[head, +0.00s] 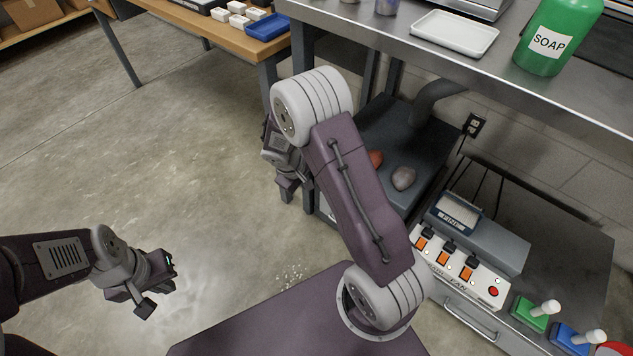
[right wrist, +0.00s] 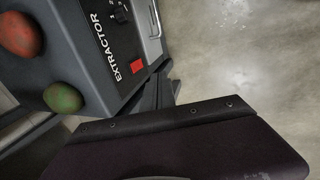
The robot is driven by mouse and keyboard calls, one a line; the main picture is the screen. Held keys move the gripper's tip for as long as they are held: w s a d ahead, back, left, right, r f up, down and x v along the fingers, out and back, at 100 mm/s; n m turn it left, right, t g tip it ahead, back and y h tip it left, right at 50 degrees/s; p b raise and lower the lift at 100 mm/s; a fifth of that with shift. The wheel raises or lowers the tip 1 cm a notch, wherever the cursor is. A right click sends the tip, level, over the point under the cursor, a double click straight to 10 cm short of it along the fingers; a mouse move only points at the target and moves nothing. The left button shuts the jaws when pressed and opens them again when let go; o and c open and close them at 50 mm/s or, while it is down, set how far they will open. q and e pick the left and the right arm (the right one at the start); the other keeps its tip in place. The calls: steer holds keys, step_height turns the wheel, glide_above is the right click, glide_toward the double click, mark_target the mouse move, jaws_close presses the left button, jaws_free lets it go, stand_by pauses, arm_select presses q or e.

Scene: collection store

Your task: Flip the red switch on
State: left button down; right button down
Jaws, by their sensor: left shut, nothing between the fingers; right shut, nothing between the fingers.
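A red base (head: 613,349), cut off by the bottom right corner of the head view, is beside a green lever switch (head: 530,315) and a blue lever switch (head: 575,338). The green and blue ones have white-tipped levers; the red one's lever is not clearly visible. My left gripper (head: 158,284) is shut and empty over bare floor at the left, far from the switches. My right gripper (head: 288,182) is shut and empty, partly behind my right arm, beside the dark extractor unit.
A control panel (head: 453,262) with orange rockers and a red round button (head: 493,291) stands left of the lever switches. A steel counter (head: 555,92) with a green soap bottle (head: 556,35) overhangs behind. A wooden table (head: 190,25) is at the back. The left floor is clear.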

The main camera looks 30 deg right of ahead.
steer(key=shift+f, duration=0.1)
steer(key=w+d+f+b, duration=0.2)
steer(key=d+f+b, duration=0.4)
steer(key=f, duration=0.4)
steer(key=shift+w+d+b, duration=0.35)
steer(key=shift+d+b, duration=0.05)
steer(key=shift+b, duration=0.15)
steer(key=shift+w+d, duration=0.1)
steer(key=shift+d, duration=0.1)
steer(key=shift+r, duration=0.1)
